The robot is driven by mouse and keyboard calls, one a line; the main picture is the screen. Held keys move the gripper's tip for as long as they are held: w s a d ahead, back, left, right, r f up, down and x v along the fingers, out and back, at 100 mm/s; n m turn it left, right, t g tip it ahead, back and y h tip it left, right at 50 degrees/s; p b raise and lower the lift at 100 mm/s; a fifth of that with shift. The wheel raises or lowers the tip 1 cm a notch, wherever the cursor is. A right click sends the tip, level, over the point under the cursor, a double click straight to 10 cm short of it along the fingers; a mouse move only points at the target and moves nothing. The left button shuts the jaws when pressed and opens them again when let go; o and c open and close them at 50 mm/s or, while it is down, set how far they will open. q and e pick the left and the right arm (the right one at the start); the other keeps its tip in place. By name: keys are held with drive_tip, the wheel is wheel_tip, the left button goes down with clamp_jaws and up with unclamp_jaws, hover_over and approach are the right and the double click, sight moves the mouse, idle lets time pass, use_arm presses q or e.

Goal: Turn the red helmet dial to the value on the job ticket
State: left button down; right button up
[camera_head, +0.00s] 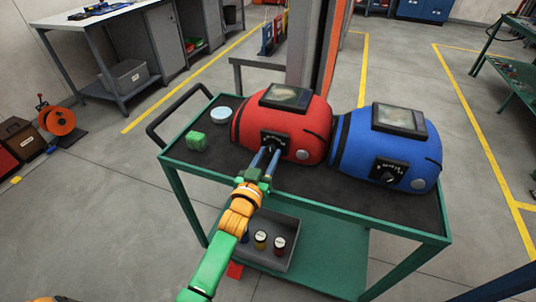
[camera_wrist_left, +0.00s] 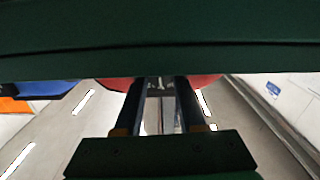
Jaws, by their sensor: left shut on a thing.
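The red helmet (camera_head: 300,132) sits on the dark top of the green cart, with a black dial panel (camera_head: 284,138) on its front. My left gripper (camera_head: 270,150) reaches from the front and is shut on the red helmet's dial, whose knob is mostly hidden by the fingers. The dial's markings are too small to read. The left wrist view shows both fingers (camera_wrist_left: 160,85) with red helmet surface (camera_wrist_left: 205,82) beside them. The blue helmet (camera_head: 350,145), with its own dial (camera_head: 387,171), stands to the right. I cannot make out a job ticket. My right gripper is not in view.
A grey tray (camera_head: 285,228) with several small jars is below. A post (camera_head: 300,45) stands behind. Floor around the cart is mostly clear.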

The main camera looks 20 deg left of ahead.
use_arm(q)
drive_tip(key=shift+m, duration=0.3)
drive_tip(key=c, duration=0.5)
unclamp_jaws()
drive_tip(key=s, duration=0.7)
drive_tip(key=shift+a+p, duration=0.15)
drive_tip(key=shift+p, duration=0.15)
drive_tip(key=shift+s+f, duration=0.1)
